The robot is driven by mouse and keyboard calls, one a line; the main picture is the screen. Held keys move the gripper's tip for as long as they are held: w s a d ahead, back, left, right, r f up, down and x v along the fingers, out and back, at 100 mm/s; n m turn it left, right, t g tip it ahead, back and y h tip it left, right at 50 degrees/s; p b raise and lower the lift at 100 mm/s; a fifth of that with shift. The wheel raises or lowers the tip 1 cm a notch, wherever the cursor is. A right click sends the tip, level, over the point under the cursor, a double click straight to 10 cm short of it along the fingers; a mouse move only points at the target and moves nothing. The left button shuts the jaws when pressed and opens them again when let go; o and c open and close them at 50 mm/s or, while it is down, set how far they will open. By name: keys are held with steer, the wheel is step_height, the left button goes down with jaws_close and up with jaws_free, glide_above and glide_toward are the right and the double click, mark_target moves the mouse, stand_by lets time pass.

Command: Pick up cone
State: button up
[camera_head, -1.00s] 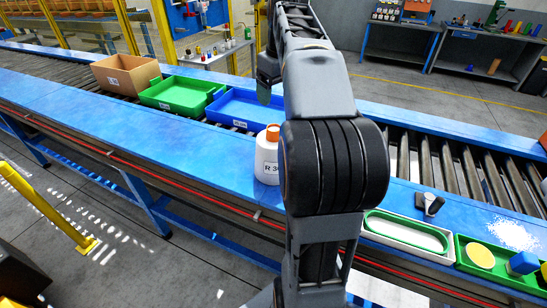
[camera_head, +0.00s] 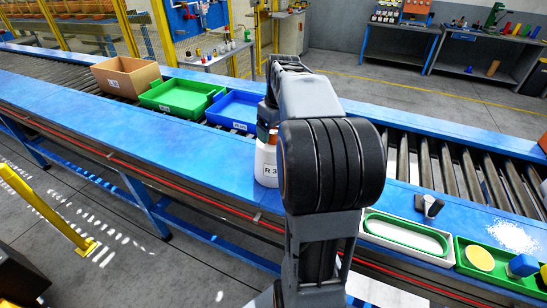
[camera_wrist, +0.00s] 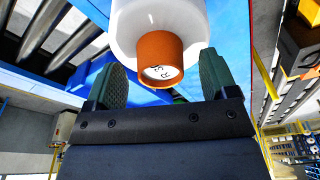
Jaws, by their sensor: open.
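The cone (camera_head: 266,165) is white with an orange top and an "R 3" label. It stands upright on the blue conveyor edge in the head view, partly hidden by my arm. In the wrist view its orange end (camera_wrist: 160,52) and white body lie between the two green finger pads of my gripper (camera_wrist: 163,78). My gripper is open, with a finger on each side of the cone's top.
A blue tray (camera_head: 225,119), a green tray (camera_head: 165,108) and a cardboard box (camera_head: 112,88) sit on the rollers behind. At the right are a white tray with a green rim (camera_head: 385,243) and a green tray with coloured pieces (camera_head: 461,262). The blue surface left of the cone is clear.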

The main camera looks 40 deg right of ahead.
steer(key=shift+f, duration=0.55)
steer(key=shift+c, duration=0.2)
jaws_close()
